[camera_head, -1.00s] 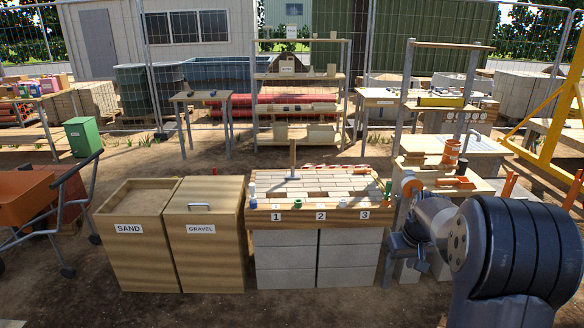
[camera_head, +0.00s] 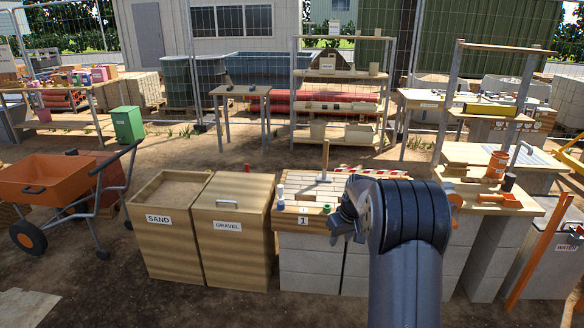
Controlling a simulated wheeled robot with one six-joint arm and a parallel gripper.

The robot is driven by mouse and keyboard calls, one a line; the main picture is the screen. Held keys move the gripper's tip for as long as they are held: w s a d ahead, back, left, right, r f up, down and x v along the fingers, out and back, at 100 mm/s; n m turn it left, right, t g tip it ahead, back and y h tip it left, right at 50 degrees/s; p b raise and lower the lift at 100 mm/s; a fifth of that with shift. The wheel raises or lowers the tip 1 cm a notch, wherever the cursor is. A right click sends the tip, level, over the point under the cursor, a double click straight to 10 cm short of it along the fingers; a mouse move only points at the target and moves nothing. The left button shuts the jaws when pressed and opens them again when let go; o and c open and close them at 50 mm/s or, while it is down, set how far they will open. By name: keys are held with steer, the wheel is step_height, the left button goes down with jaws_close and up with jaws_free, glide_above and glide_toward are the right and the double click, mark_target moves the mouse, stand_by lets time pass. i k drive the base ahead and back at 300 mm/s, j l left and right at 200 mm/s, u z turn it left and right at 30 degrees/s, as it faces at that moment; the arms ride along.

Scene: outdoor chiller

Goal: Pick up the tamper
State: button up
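What looks like the tamper (camera_head: 325,161) stands upright on the back part of the paver-topped bench (camera_head: 297,224). It has a thin wooden handle and a small flat foot. My gripper (camera_head: 342,226) is over the front of that bench, in front of the tamper and a little to its right in the picture. It is small and dark and partly hidden by my arm, so I cannot see whether its fingers are open. It looks apart from the tamper. My arm covers the right part of the bench front.
A sand bin (camera_head: 163,259) and a gravel bin (camera_head: 227,261) stand left of the bench. An orange wheelbarrow (camera_head: 43,182) is at the far left. Small bottles (camera_head: 281,198) stand on the bench's front left. A side bench (camera_head: 487,207) with orange items is at right. Bare ground lies in front.

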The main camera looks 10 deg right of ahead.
mark_target(324, 180)
steer(key=i+l+u, duration=0.25)
steer(key=i+l, duration=0.4)
steer(key=i+l+u, duration=0.25)
steer(key=i+l, duration=0.4)
steer(key=l, duration=0.15)
steer(key=i+l, duration=0.35)
steer(key=l, duration=0.15)
steer(key=i+l, duration=0.35)
steer(key=l, duration=0.15)
steer(key=i+l, duration=0.35)
steer(key=l, duration=0.15)
